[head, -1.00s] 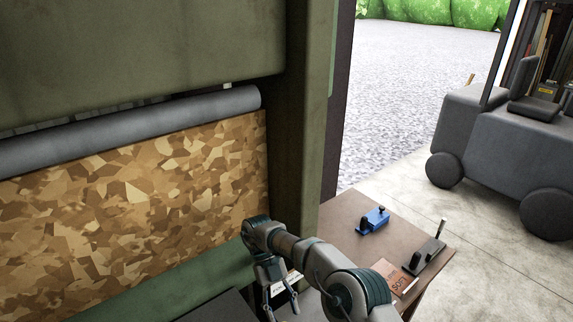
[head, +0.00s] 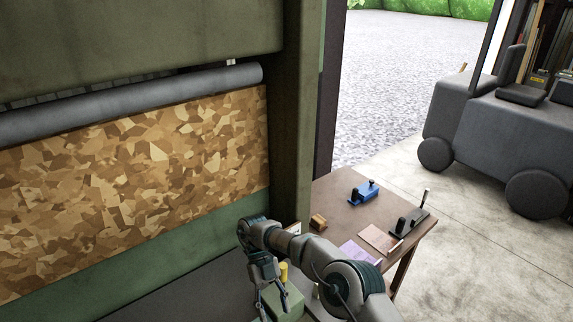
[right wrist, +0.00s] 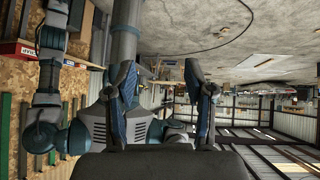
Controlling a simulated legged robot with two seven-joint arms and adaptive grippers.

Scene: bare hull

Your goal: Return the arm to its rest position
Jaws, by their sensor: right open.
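My right arm (head: 352,280) comes in from the lower right in the head view and bends down at the wrist. My right gripper (head: 274,303) points downward at the bottom of that view, in front of the green press frame. In the right wrist view the two fingers of my right gripper (right wrist: 159,70) stand wide apart with nothing between them. My torso and another arm link of mine show behind them. My left gripper does not show in the head view.
A green block (head: 291,303) with a yellow top is close beside the right gripper; contact is unclear. The brown table (head: 335,200) holds a blue device (head: 364,192), a wooden block (head: 318,222), cards and a black lever clamp (head: 408,220). A grey forklift (head: 490,130) stands at right.

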